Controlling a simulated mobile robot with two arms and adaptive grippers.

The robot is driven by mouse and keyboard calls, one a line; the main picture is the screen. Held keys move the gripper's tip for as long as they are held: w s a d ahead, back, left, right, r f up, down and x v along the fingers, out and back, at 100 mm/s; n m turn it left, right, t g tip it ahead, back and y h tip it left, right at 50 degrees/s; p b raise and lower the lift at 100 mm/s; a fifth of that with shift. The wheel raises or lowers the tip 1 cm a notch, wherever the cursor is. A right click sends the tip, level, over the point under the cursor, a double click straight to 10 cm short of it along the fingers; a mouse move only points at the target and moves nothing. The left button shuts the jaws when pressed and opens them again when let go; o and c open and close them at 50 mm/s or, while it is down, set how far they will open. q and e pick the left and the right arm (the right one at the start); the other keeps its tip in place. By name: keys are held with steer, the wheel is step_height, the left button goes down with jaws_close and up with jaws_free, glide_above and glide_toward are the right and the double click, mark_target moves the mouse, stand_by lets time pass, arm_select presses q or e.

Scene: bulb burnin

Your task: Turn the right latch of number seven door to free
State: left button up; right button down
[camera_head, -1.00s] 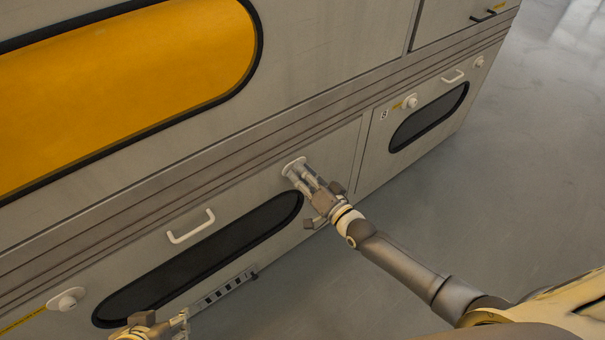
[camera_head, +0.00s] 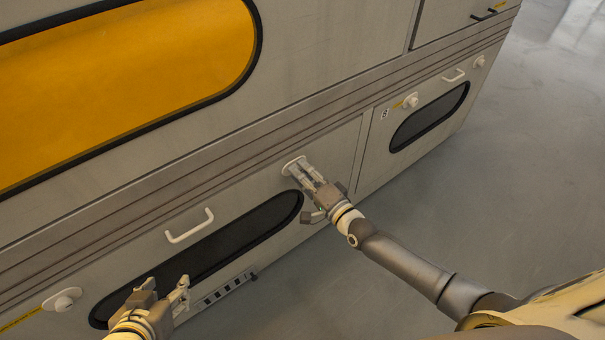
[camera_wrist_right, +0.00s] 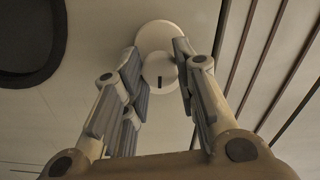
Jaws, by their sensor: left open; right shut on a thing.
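The right latch (camera_head: 292,164) is a pale round knob on a plate at the upper right of the near lower door (camera_head: 250,170). In the right wrist view the latch knob (camera_wrist_right: 159,72) has a dark mark and sits between my finger pads. My right gripper (camera_head: 304,174) is shut on the knob and hides part of it. The left latch (camera_head: 65,300) of the same door is at the lower left. My left gripper (camera_head: 168,285) is open and empty in front of the dark window. I cannot see this door's number.
The door has a white bar handle (camera_head: 190,226) and a dark oval window (camera_head: 235,238). Door 8 (camera_head: 376,150), with its own latch (camera_head: 411,101), is to the right. A large orange window (camera_head: 120,85) is above. Grey floor (camera_head: 480,210) lies open at right.

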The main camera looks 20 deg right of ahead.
stand_by(0.3)
steer(key=c, duration=1.1)
jaws_free()
steer(key=v, duration=1.2)
